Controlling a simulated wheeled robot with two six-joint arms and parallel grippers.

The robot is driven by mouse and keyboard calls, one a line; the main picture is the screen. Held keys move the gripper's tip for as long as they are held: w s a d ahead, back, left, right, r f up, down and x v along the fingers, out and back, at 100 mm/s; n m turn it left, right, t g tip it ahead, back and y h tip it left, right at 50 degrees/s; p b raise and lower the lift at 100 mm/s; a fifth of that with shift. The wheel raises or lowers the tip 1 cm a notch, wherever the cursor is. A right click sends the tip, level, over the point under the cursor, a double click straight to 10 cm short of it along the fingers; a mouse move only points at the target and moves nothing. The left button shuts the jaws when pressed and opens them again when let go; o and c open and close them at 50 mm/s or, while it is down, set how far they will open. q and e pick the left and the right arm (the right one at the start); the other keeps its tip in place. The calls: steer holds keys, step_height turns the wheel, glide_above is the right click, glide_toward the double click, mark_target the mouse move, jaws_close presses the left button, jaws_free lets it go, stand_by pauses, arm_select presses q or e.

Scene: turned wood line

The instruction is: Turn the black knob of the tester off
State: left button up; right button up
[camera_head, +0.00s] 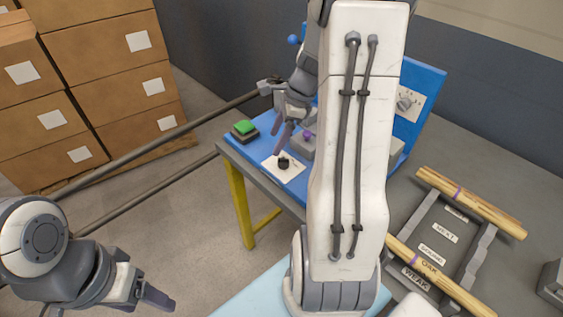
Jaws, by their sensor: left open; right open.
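The tester is a blue panel (424,89) standing at the back of a grey table, with a blue base. A small black knob (283,162) stands on a white plate (292,173) at the base's front left. My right gripper (282,136) is open and points down, a little above and behind the black knob in the picture, apart from it. My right arm hides much of the tester. My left gripper (153,297) is open and empty at the lower left, far from the tester.
A green button (244,127) on a dark box is left of the white plate. A purple-topped part (307,136) sits right of the gripper. A grey dial (405,103) is on the panel. A labelled rack (436,236) with wooden rods stands right. Cartons (108,66) are stacked left.

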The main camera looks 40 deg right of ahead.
mark_target(286, 159)
steer(key=s+d+f+m, duration=0.2)
steer(key=d+f+m, duration=0.15)
steer(key=d, duration=0.35)
steer(key=shift+m+t, duration=0.35)
steer(key=shift+t, duration=0.05)
steer(key=x, duration=0.3)
steer(key=b+x, duration=0.1)
steer(key=x, duration=0.5)
steer(key=shift+w+a+f+b, duration=0.15)
steer(key=shift+w+b, duration=0.2)
steer(key=shift+w, duration=0.05)
jaws_close()
